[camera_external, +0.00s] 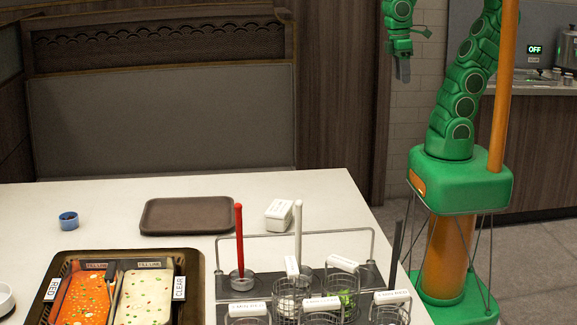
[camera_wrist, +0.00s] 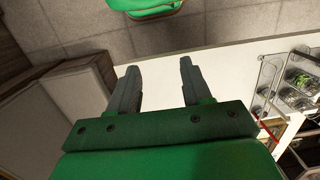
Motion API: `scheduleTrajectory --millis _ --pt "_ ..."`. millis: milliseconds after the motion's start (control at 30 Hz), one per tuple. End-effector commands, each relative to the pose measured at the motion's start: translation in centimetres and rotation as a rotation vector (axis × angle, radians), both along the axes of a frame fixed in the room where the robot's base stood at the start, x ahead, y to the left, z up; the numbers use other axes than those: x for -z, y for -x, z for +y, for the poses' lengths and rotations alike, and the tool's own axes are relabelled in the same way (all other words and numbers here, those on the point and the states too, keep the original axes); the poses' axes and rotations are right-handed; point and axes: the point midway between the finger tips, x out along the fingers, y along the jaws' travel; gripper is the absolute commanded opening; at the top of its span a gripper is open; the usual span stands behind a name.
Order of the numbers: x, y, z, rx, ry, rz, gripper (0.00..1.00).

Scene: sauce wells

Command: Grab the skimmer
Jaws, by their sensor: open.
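Three upright handles rise from the wire-railed rack: a red one (camera_external: 239,235), a white one (camera_external: 298,230) and a dark one (camera_external: 397,250) at the right end. Their lower ends are hidden or too small to read, so I cannot tell which is the skimmer. My gripper (camera_external: 403,70) hangs high beyond the table's far right corner, well away from the handles. In the wrist view my gripper (camera_wrist: 158,68) shows two grey fingers spread apart with nothing between them. The red handle (camera_wrist: 267,131) shows at the right of that view.
The rack (camera_external: 262,238) holds several wire baskets with white labelled grips. A tray (camera_external: 200,262) with red and clear wells stands left of it. A brown tray (camera_external: 188,214), white box (camera_external: 279,214) and blue cup (camera_external: 68,220) sit behind.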

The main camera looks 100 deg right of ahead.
Motion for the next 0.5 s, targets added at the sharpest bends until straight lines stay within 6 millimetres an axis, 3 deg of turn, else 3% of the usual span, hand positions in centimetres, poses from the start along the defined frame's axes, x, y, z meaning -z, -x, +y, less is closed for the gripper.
scheduleTrajectory --millis 267,500 --pt "0.0 -3.2 3.5 0.003 -0.076 -0.089 0.49" --pt "-0.7 -7.0 9.1 0.033 -0.211 -0.192 0.49"
